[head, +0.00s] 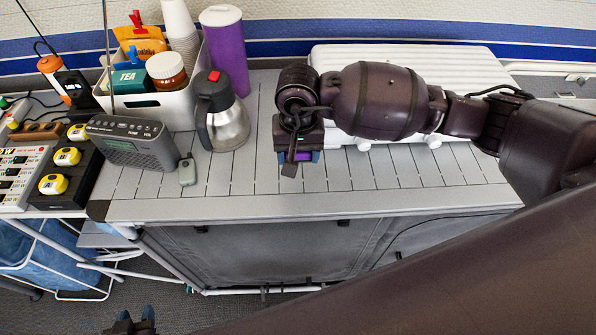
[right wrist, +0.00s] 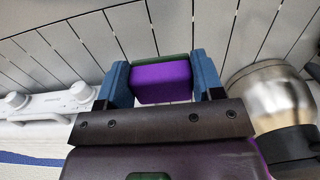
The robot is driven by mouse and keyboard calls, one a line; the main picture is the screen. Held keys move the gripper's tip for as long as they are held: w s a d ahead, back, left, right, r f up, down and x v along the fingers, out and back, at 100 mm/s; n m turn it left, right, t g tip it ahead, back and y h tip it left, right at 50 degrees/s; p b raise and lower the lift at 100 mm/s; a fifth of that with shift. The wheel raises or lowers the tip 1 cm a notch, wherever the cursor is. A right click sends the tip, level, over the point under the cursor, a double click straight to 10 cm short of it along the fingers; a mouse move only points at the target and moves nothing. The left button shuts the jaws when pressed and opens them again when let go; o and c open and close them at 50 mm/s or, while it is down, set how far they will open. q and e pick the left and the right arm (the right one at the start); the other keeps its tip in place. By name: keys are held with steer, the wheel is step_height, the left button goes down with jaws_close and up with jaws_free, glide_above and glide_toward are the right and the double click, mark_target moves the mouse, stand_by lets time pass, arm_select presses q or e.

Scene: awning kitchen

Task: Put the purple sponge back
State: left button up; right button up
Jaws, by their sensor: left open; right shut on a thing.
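The purple sponge (right wrist: 161,83) with a green scouring layer is between the blue fingers of my right gripper (right wrist: 163,82), which is shut on it. In the head view, only a little of the sponge (head: 303,156) shows below my right gripper (head: 298,157), over the slatted grey counter (head: 230,180). I cannot tell if the sponge touches the slats.
A steel kettle (head: 226,125) stands left of my right gripper. A white stove (head: 330,62) lies behind my right arm. A white caddy (head: 150,103) with a jar, tea box and cups, a purple tumbler (head: 228,50) and a radio (head: 135,143) fill the left.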

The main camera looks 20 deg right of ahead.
mark_target(298, 180)
steer(key=shift+f, duration=3.65)
steer(key=shift+f+b, duration=0.2)
steer(key=shift+b, duration=0.15)
steer(key=o, duration=0.9)
steer(key=shift+r, duration=0.15)
step_height(298, 180, up, 12)
steer(key=shift+r+p, duration=0.1)
steer(key=shift+p, duration=0.25)
